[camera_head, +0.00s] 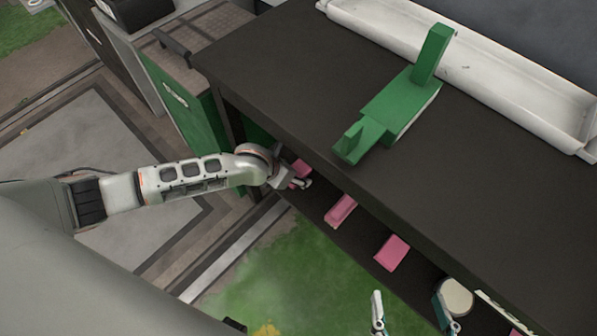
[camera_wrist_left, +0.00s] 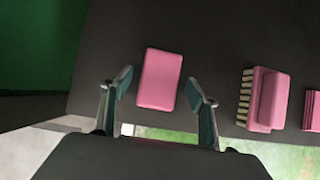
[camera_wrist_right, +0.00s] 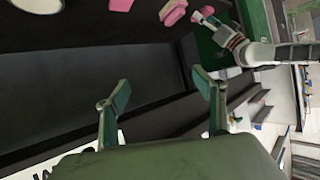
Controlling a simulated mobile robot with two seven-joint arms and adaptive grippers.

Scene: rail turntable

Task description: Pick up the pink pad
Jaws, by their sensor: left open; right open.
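A plain, rounded pink pad (camera_wrist_left: 160,78) lies on the dark lower shelf. In the left wrist view it is between and just ahead of the two fingertips of my open left gripper (camera_wrist_left: 158,92), with a gap on each side. In the head view the pad (camera_head: 301,168) is partly hidden by the left gripper (camera_head: 298,183), which reaches in under the tabletop edge. My right gripper (camera_wrist_right: 165,96) is open and empty, farther right along the bench front; its fingers also show at the bottom of the head view (camera_head: 412,308).
A pink brush (camera_wrist_left: 266,98) and another pink item (camera_head: 392,252) lie right of the pad on the shelf. A white round object (camera_head: 457,296) is farther right. The dark tabletop (camera_head: 275,75) overhangs, bearing a green stand (camera_head: 395,105) and white tray (camera_head: 470,65). A green cabinet (camera_head: 180,95) stands left.

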